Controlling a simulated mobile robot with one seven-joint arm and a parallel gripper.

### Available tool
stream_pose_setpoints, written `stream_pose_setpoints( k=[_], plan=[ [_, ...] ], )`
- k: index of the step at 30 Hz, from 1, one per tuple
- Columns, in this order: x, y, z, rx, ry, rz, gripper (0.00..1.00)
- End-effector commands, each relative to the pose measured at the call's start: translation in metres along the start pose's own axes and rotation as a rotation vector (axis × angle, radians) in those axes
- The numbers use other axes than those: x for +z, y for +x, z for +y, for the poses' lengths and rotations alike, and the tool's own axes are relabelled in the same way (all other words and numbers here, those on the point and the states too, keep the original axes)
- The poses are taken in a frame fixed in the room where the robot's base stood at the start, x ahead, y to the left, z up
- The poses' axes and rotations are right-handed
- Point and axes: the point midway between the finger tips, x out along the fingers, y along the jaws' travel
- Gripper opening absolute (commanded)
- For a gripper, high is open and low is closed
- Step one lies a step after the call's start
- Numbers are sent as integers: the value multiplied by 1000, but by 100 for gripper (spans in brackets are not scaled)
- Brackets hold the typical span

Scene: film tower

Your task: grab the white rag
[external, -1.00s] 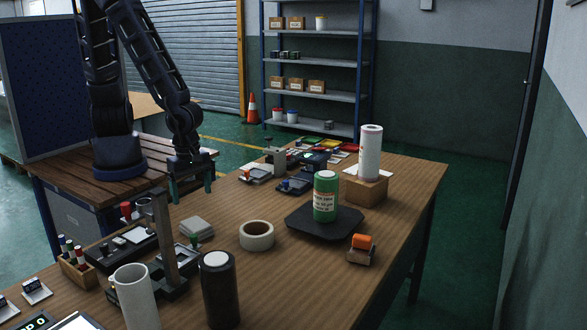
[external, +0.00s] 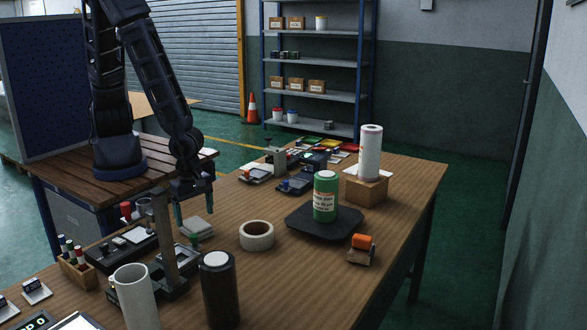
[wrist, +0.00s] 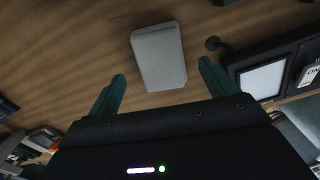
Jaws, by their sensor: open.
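The white rag (external: 196,227) looks like a small folded, pale grey-white stack lying flat on the wooden table, just right of a metal post stand. In the wrist view the rag (wrist: 158,56) lies ahead of and between my fingertips. My gripper (external: 194,212) points down above the rag's near area in the external view, its green fingers partly in front of the table behind. In the wrist view my gripper (wrist: 162,82) has its two green fingers spread apart with nothing between them. The fingers do not appear to touch the rag.
A metal post stand (external: 164,240) rises close left of the rag. A black device with a pale panel (wrist: 263,82) lies right in the wrist view. A tape roll (external: 257,235), a dark cylinder (external: 220,290) and a white cylinder (external: 135,297) stand nearby.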

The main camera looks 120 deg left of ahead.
Motion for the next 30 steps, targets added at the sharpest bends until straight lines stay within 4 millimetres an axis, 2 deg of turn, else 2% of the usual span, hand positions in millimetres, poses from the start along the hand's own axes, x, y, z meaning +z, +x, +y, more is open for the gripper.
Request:
stream_pose_setpoints(
  k=[12,24,25,30],
  plan=[
    [-2,38,-1,0,-2,2,85],
    [-1,44,-2,-1,0,1,85],
    [-1,44,-2,-1,0,1,84],
    [-1,43,-2,-1,0,1,50]
  ],
)
